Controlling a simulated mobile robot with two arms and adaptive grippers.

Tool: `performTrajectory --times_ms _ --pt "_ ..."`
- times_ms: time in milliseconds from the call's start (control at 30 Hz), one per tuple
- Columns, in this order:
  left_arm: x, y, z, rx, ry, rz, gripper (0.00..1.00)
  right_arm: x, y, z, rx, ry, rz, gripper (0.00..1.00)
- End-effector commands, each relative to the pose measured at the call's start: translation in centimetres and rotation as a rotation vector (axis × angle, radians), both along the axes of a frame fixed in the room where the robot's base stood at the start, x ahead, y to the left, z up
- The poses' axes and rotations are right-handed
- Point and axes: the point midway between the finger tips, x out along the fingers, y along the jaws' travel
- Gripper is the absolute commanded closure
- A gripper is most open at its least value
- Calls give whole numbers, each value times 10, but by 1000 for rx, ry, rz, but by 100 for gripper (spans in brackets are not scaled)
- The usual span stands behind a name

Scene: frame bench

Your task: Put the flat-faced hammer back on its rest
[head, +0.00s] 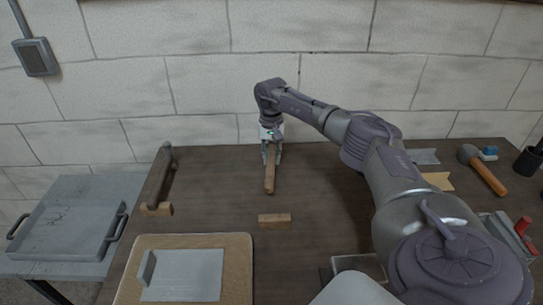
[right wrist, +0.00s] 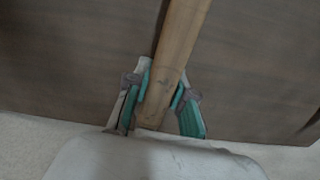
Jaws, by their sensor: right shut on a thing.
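My right gripper (head: 271,152) is shut on a wooden handle (head: 269,180) at the back middle of the bench. The handle points toward the front of the bench. The right wrist view shows the handle (right wrist: 178,50) between the teal finger pads of the gripper (right wrist: 160,103), running out of the top of the picture. No hammer head shows on this handle, so I cannot tell its face. A small wooden block (head: 274,220) lies in front of the handle, apart from it; I cannot tell if it is the rest. My left gripper is not in view.
A long dark bar (head: 159,176) leans by a wooden block (head: 155,210) at left. A tan board with a grey plate (head: 185,274) lies front left, a grey tray (head: 68,231) beyond the bench's left edge. A dark-headed mallet (head: 484,170) lies at right. Mid-bench is mostly clear.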

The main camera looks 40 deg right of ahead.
Motion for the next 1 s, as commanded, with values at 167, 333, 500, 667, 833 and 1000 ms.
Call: performTrajectory --times_ms 167,333,500,667,833,1000 --pt "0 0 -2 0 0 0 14 0 0 -2 0 -1 0 70" --pt "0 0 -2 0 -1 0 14 0 0 -2 1 -1 0 48" --pt "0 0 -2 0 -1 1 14 0 0 -2 0 0 0 48" --pt "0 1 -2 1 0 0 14 0 0 1 0 0 0 48" --pt "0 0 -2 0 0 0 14 2 -1 25 0 -4 0 48" --pt "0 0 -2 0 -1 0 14 4 -3 63 0 -6 0 48"
